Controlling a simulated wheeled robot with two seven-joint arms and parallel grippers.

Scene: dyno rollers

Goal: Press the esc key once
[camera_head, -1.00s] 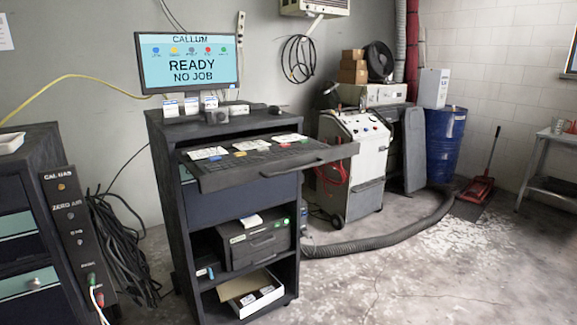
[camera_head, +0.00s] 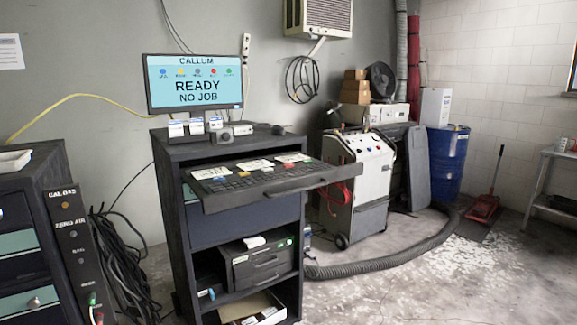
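A dark keyboard (camera_head: 262,178) lies on the pulled-out shelf (camera_head: 300,183) of a dark cabinet (camera_head: 175,215). Several white cards and a few coloured keys lie on or among its keys. The esc key is too small to tell apart. A monitor (camera_head: 195,84) above the cabinet reads "CALLUM", "READY" and "NO JOB". Neither of my grippers is in view.
A white wheeled machine (camera_head: 366,160) stands right of the cabinet, with a thick grey hose (camera_head: 375,265) on the floor. A blue barrel (camera_head: 446,160) and a red jack (camera_head: 484,207) are farther right. A dark tool cabinet (camera_head: 25,240) stands at left. Front right floor is clear.

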